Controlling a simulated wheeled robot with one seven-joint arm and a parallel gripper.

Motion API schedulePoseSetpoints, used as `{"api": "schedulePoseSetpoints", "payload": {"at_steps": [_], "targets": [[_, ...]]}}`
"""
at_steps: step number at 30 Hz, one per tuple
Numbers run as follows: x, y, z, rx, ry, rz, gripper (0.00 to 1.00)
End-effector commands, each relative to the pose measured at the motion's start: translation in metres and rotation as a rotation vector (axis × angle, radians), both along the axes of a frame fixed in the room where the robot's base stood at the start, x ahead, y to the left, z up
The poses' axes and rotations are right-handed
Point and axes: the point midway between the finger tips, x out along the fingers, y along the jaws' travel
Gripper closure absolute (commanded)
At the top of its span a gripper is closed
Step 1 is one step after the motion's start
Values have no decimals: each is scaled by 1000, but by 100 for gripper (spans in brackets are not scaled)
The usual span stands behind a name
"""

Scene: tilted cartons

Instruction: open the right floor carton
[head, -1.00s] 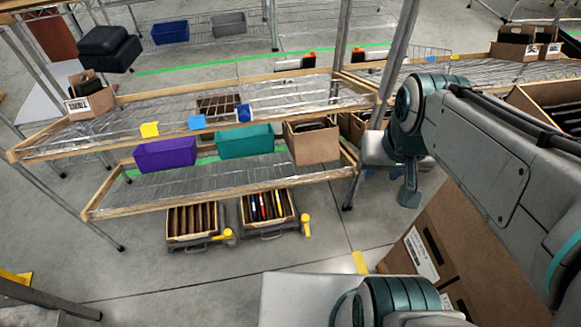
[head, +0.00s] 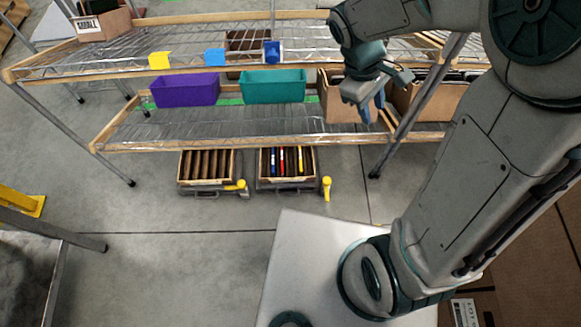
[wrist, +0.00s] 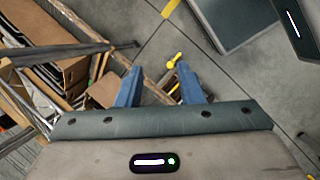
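The right floor carton (head: 263,182) is a shallow wood-coloured box on a dark grey base on the floor below the shelf. Its top shows several upright coloured items, and a yellow handle (head: 326,188) is at its right front corner. The left floor carton (head: 184,181) is beside it, with brown dividers. My gripper (head: 373,106) is in front of the shelf's right part, above and to the right of the right carton. In the wrist view my gripper (wrist: 160,86) has its blue fingers apart with nothing held. A yellow handle (wrist: 174,62) shows beyond the fingers.
The lower shelf (head: 200,127) carries a purple bin (head: 185,91), a teal bin (head: 272,88) and cardboard boxes (head: 340,103). A shelf post (head: 408,115) stands near my gripper. The floor (head: 170,265) in front of the cartons is clear.

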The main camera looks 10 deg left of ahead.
Motion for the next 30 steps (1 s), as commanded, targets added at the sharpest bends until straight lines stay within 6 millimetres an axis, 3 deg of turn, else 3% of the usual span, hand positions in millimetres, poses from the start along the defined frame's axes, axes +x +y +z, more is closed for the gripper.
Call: {"api": "schedulePoseSetpoints", "payload": {"at_steps": [1,9,16,23,30], "targets": [[6,11,-31,-41,43,90,66],[31,65,-141,-269,247,568,66],[37,115,-245,-487,424,967,66],[26,163,-357,-736,604,1351,66],[0,201,-479,-1039,797,1719,66]]}}
